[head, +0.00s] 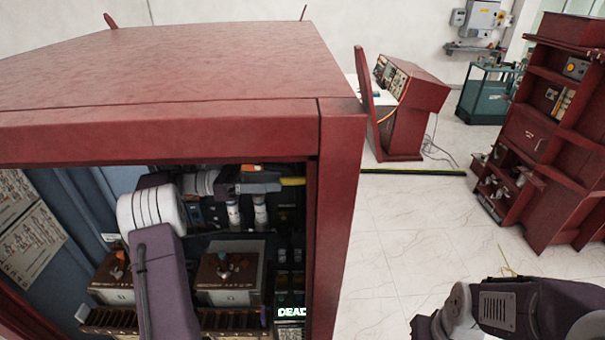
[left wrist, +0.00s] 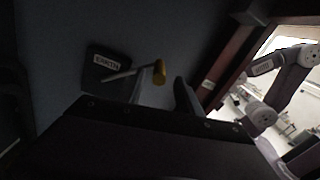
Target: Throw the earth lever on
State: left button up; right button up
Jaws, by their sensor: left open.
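In the left wrist view, the earth lever (left wrist: 120,75) is a thin pale rod with a yellow knob (left wrist: 159,72) at its end. It comes out of a dark plate with an EARTH label (left wrist: 107,62) on a dark wall. My left gripper (left wrist: 160,92) is open, and the knob shows in the gap between its dark fingers. No contact can be made out. In the head view, my left gripper (head: 272,180) is inside the red cabinet, with a yellow piece (head: 292,181) at its tip by the right wall. My right gripper is not in view.
The red cabinet (head: 220,139) has a top edge and right post (head: 340,190) close around my left arm. Inside are boxed units (head: 230,270) and a lit DEAD sign (head: 292,312). A red console (head: 412,110) and shelf (head: 545,130) stand beyond open tiled floor.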

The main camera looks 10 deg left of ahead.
aim_at(311, 180)
pick_arm(q)
jog(key=p+x, duration=0.2)
jog(key=x, duration=0.4)
jog(key=shift+a, duration=0.1)
jog(key=shift+w+d, duration=0.15)
jog(key=shift+d, duration=0.35)
jog(key=shift+a+f, duration=0.1)
grip_shut()
dwell(0.6)
